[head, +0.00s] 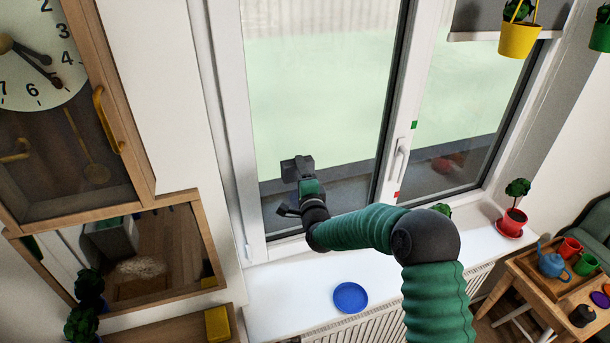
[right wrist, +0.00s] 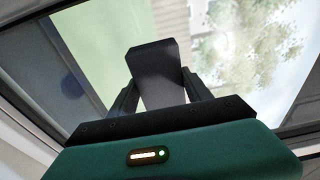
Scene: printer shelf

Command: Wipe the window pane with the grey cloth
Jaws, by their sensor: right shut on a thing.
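The window pane (head: 320,90) is the large left one, in a white frame; pale green fills much of it. My right gripper (head: 292,188) is in front of the pane's lower left part. It is shut on a dark grey piece, which I take to be the grey cloth (head: 297,166). In the right wrist view the cloth (right wrist: 153,65) stands between the two fingers (right wrist: 155,95), with the pane (right wrist: 215,60) behind it. I cannot tell whether the cloth touches the glass. My left gripper is not in view.
A blue plate (head: 350,297) lies on the white sill (head: 275,290). A window handle (head: 400,158) is on the frame right of the pane. A red potted plant (head: 512,222) stands at the sill's right end. A clock cabinet (head: 110,90) is at left.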

